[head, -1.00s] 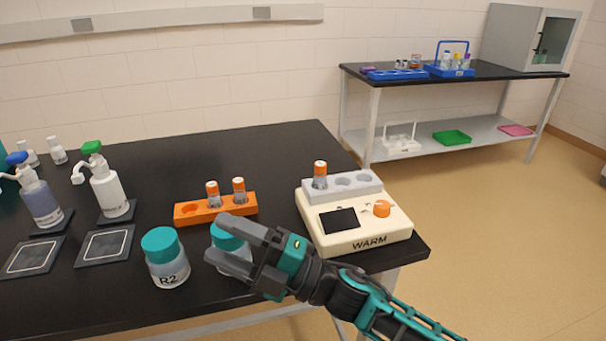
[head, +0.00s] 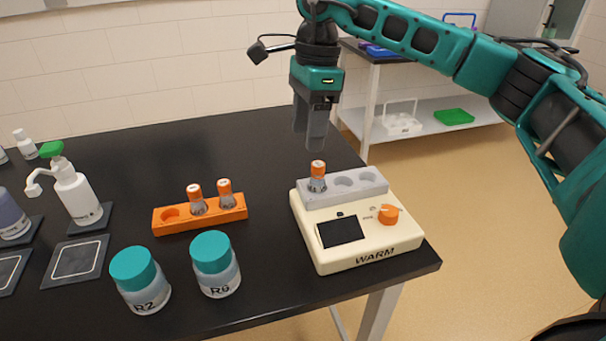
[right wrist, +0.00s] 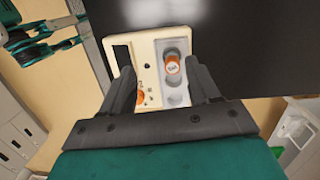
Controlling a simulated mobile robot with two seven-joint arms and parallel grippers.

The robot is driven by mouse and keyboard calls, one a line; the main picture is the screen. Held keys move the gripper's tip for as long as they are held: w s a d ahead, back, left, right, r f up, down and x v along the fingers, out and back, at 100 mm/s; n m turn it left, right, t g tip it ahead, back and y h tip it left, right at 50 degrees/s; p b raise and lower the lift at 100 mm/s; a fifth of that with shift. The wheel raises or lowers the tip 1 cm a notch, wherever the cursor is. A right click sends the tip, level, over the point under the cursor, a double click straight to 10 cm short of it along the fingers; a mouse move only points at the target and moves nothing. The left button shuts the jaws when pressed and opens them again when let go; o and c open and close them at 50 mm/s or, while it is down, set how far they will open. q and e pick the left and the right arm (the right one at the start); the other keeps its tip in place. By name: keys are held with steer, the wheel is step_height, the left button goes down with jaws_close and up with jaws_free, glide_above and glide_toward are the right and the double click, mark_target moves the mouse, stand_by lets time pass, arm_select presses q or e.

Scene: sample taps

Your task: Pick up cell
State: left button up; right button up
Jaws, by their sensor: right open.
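A cell vial (head: 317,177) with an orange cap stands upright in the left hole of the grey block (head: 345,188) on the cream WARM device (head: 355,238). Two similar vials (head: 198,199) and (head: 226,194) stand in the orange rack (head: 165,228), whose left hole is empty. My right gripper (head: 312,140) points down just above the vial on the warmer, open and empty. In the right wrist view the vial's round cap (right wrist: 172,65) shows between and beyond the open fingers (right wrist: 161,88). My left gripper is out of view.
A green-topped pump bottle (head: 78,195) stands at left. The black table (head: 120,165) is clear behind the rack.

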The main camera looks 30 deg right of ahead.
mark_target(318, 164)
steer(key=d+r+h, duration=0.1)
steer(key=d+r, duration=0.1)
steer(key=d, duration=0.2)
steer(key=f, duration=0.6)
steer(key=shift+w+a+f, duration=0.2)
steer(key=shift+w+f, duration=0.15)
steer(key=shift+f, duration=0.05)
steer(key=f, duration=0.3)
steer(key=a+f, duration=0.1)
steer(key=f, duration=0.1)
steer(key=shift+f, duration=0.3)
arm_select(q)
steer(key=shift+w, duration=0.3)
arm_select(e)
steer(key=c, duration=0.9)
steer(key=shift+c, duration=0.2)
